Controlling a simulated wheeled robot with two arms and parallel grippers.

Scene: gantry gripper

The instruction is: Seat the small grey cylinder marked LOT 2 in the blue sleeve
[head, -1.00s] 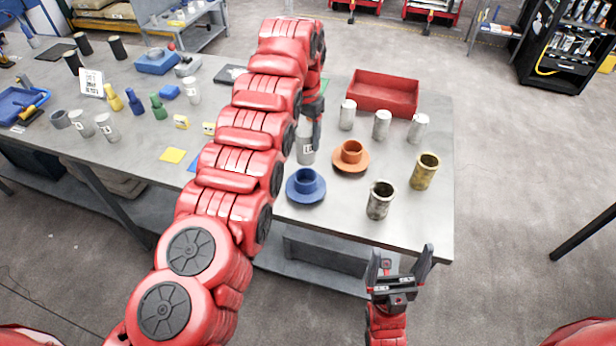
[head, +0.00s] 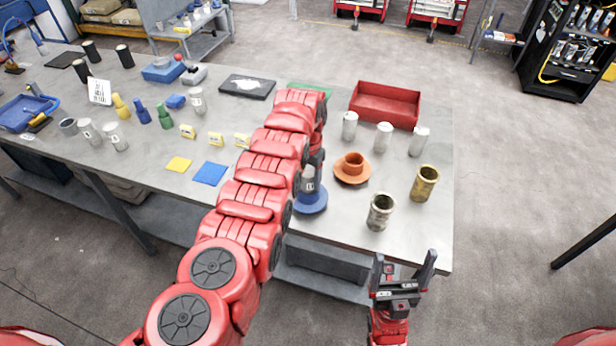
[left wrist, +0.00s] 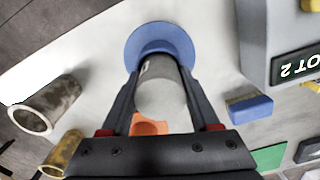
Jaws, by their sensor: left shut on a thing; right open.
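My left gripper (head: 312,160) is shut on a small grey cylinder (head: 308,186), upright over the middle of the blue sleeve (head: 311,205). In the left wrist view the cylinder (left wrist: 160,96) lies between both fingers, with its lower end against the sleeve's collar, the wide blue flange (left wrist: 135,48) around it. I cannot tell how far, if at all, the cylinder is inside the collar. Its dark label is too small to read. My right gripper (head: 404,270) is open and empty in front of the table's near edge.
An orange sleeve (head: 352,170), a steel cup (head: 380,212) and a brass cup (head: 425,184) stand to the right. Light metal cylinders (head: 383,137) stand before a red bin (head: 386,104). A black plate reading LOT 2 (left wrist: 300,65) shows in the left wrist view.

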